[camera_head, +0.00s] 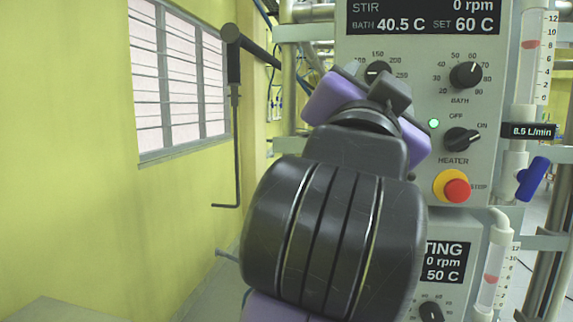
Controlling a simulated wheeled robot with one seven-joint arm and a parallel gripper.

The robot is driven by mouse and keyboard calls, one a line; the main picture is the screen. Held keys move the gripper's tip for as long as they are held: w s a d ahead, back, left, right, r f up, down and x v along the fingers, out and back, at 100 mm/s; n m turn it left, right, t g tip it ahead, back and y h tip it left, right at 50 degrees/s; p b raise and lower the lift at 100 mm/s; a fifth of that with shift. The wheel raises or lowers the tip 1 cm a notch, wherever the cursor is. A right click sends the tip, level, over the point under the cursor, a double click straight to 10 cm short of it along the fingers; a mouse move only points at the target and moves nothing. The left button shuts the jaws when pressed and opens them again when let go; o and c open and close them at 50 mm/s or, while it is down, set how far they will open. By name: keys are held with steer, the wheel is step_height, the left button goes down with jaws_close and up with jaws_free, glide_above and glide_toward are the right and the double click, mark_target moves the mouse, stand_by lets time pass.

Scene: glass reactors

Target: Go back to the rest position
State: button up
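My arm rises through the middle of the view, with a thick black joint and purple links. My gripper (376,86) is at its far end, in front of the left part of the reactor control panel (425,110). The stir knob (378,71) shows just beyond the gripper, and part of its dial is hidden. I cannot tell whether the gripper touches the knob. The fingertips are seen from behind, so their opening is unclear. The display (425,15) reads stir 0 rpm, bath 40.5 C, set 60 C.
The panel carries a bath knob (465,75), a heater switch (462,139) turned toward ON, a green light (434,123) and a red stop button (457,190). A blue valve handle (532,179) sticks out at right. A second panel (445,262) is below. A yellow wall (70,130) stands left.

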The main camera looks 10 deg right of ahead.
steer(key=s+a+r+n+t, duration=0.2)
steer(key=a+r+t, duration=0.1)
steer(key=r, duration=0.1)
steer(key=s+a+f+n+t+y, duration=0.1)
steer(key=a+f+n+t+y, duration=0.35)
steer(key=f+n+y, duration=0.2)
steer(key=s+a+f+n+g+y, duration=0.15)
steer(key=f+n+y, duration=0.35)
steer(key=f, duration=0.5)
steer(key=s+f+n+g+y, duration=0.1)
steer(key=s+f+n+y, duration=0.35)
steer(key=f, duration=0.65)
steer(key=s+d+f+g+p, duration=0.1)
steer(key=s+d+f+g, duration=0.2)
steer(key=f, duration=0.5)
steer(key=s+d+f+g, duration=0.1)
steer(key=s+d+f, duration=0.2)
steer(key=s+f, duration=0.3)
steer(key=s+d+f+m+g+h, duration=0.2)
steer(key=s+d+f, duration=0.1)
steer(key=s+f, duration=0.4)
steer(key=s+d+f+m+g+h+p, duration=0.1)
steer(key=s+d+f+m+g+h, duration=0.2)
steer(key=s+f, duration=0.4)
steer(key=s+d, duration=0.1)
steer(key=s, duration=0.4)
steer(key=shift+f+g, duration=0.15)
steer(key=shift+g, duration=0.15)
steer(key=shift+w, duration=0.1)
